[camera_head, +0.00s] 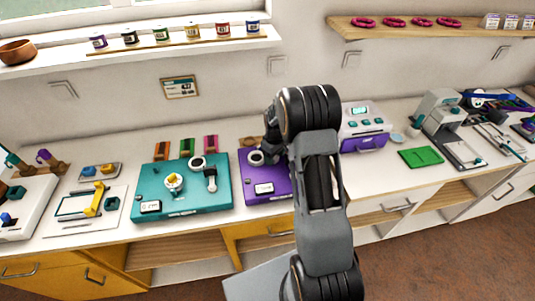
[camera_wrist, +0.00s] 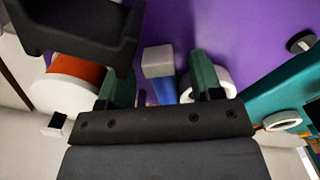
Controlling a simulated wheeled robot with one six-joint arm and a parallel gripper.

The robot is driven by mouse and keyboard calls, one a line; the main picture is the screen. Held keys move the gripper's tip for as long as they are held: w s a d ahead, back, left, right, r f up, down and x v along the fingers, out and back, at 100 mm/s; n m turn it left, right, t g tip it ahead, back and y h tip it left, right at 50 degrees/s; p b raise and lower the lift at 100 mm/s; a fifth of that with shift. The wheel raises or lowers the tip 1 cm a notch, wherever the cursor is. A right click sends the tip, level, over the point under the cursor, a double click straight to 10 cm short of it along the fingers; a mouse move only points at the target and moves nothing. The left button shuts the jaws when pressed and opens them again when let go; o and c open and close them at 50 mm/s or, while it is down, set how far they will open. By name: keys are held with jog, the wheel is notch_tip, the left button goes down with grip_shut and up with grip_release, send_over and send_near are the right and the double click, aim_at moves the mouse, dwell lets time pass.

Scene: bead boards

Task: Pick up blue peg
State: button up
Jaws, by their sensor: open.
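In the wrist view, the blue peg (camera_wrist: 164,91) with a pale grey block-like end (camera_wrist: 158,58) shows over the purple board (camera_wrist: 215,25). My gripper (camera_wrist: 161,75) is open, with one green finger on each side of the peg. I see a gap on both sides, so the fingers do not appear to press on it. The peg's lower part is hidden by the gripper body. In the head view, the purple board (camera_head: 257,198) is partly covered by my arm, and I cannot make out the blue peg there.
A white ring (camera_wrist: 223,79) lies close by the right finger. An orange-and-white round piece (camera_wrist: 75,90) and a black block (camera_wrist: 85,25) are at the left. The teal board (camera_head: 215,190) stands left of the purple one. A purple-and-white device (camera_head: 362,128) is at the right.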

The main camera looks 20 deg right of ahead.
jog(key=c, duration=1.1)
jog(key=shift+r, duration=0.1)
